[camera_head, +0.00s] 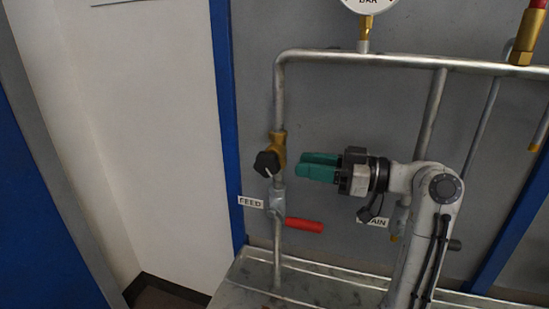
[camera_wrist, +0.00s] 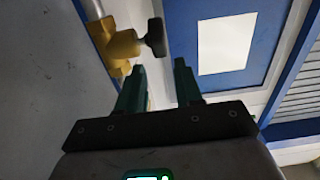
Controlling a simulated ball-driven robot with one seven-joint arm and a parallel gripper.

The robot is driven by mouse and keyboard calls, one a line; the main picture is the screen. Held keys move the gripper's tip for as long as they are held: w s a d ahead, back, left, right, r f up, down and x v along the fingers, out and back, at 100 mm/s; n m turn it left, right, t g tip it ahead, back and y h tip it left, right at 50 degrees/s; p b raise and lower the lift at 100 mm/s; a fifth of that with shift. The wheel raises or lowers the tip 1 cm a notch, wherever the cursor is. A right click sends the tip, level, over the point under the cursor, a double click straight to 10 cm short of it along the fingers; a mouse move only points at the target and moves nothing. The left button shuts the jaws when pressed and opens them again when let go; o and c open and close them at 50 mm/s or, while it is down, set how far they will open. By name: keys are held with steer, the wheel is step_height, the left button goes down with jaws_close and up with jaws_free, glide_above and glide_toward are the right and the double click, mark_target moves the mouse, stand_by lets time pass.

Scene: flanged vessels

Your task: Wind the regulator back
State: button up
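The regulator is a brass body (camera_head: 279,146) with a black knob (camera_head: 266,164) on the vertical pipe above the FEED label (camera_head: 251,202). In the wrist view the brass body (camera_wrist: 122,46) is at upper left, and the black knob (camera_wrist: 156,38) stands out from it, beyond the fingertips. My gripper (camera_head: 302,165) has green fingers pointing left, a little right of the knob. In the wrist view my gripper (camera_wrist: 160,65) is open, with a gap between the fingers and nothing held. The fingers look apart from the knob.
A red-handled lever valve (camera_head: 304,225) sits below the regulator. A pressure gauge (camera_head: 368,4) is above on the horizontal pipe (camera_head: 330,56). A label (camera_head: 376,222) and part of a valve are partly hidden by my arm. A metal ledge (camera_head: 250,285) runs below.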

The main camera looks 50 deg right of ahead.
mark_target(277, 159)
steer(key=p+x, duration=0.1)
steer(key=x, duration=0.6)
steer(key=shift+w, duration=0.1)
jaws_close()
